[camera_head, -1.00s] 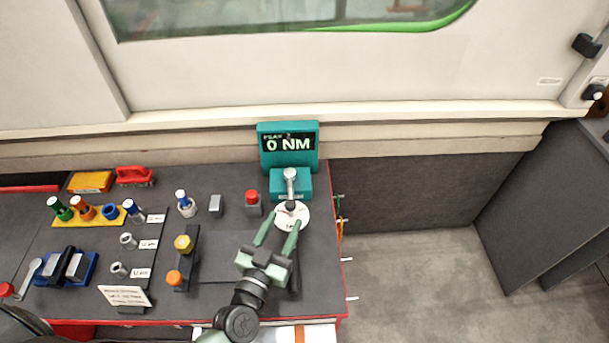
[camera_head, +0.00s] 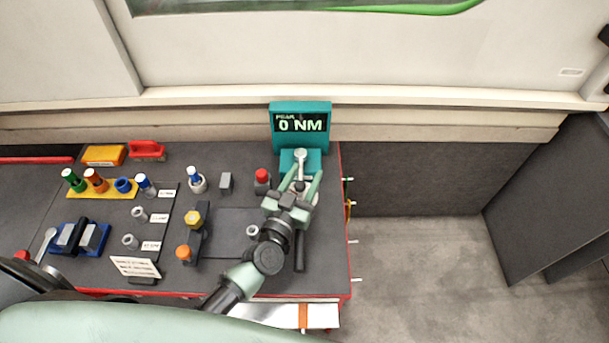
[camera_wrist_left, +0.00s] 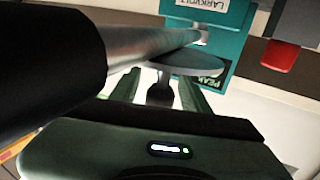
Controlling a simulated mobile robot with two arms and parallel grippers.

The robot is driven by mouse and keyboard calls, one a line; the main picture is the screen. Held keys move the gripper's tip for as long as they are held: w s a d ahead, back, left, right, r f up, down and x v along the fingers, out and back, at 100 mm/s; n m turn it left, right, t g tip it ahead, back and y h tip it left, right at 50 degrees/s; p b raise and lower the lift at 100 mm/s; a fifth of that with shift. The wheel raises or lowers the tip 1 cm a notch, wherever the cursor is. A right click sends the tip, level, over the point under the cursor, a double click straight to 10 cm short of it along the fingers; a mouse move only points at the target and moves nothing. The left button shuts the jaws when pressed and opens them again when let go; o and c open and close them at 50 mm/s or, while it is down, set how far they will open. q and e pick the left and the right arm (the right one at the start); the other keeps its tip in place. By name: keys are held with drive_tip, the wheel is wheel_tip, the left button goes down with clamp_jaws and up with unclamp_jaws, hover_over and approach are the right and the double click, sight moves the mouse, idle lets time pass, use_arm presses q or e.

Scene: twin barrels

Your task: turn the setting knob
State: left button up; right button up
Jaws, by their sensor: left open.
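A teal torque tester (camera_head: 301,112) with a "0 NM" display stands at the back edge of the bench. A wrench lies toward me from its metal head (camera_head: 300,157) on the tester to its black handle (camera_head: 300,255). A pale round disc (camera_head: 315,198), possibly the setting knob, shows partly behind my left gripper (camera_head: 302,171). In the left wrist view the disc (camera_wrist_left: 187,63) sits on a short dark stem (camera_wrist_left: 160,92) between the open fingers. I cannot tell whether they touch it. My right gripper is not in view.
A red-topped block (camera_head: 262,181) stands left of my gripper. A yellow-knobbed stand (camera_head: 193,219), sockets and a yellow rack (camera_head: 100,189) fill the left bench. The bench's red right edge (camera_head: 346,250) is close. Floor (camera_head: 420,240) lies open beyond it.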

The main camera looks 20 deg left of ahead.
use_arm(q)
clamp_jaws()
drive_tip(key=shift+d+f+m+h+b, duration=0.1)
drive_tip(key=shift+m+h+b, duration=0.3)
drive_tip(key=shift+h, duration=0.3)
drive_tip(key=m+g+h+b, duration=0.1)
drive_tip(key=h+b, duration=0.1)
drive_tip(key=b, duration=0.1)
drive_tip(key=m+g+h+b, duration=0.1)
drive_tip(key=m+h+b, duration=0.1)
drive_tip(key=h+b, duration=0.1)
drive_tip(key=shift+s+d+f+m, duration=0.1)
drive_tip(key=shift+d+f+m, duration=0.05)
drive_tip(key=shift+d+m, duration=0.2)
drive_tip(key=shift+d+h+b, duration=0.15)
drive_tip(key=shift+h+b, duration=0.2)
drive_tip(key=shift+h, duration=0.05)
drive_tip(key=shift+s+r+m+g, duration=0.1)
drive_tip(key=shift+r+m+g, duration=0.15)
drive_tip(key=shift+g, duration=0.05)
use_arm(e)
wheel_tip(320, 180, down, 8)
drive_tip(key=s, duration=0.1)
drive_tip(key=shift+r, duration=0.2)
use_arm(q)
unclamp_jaws()
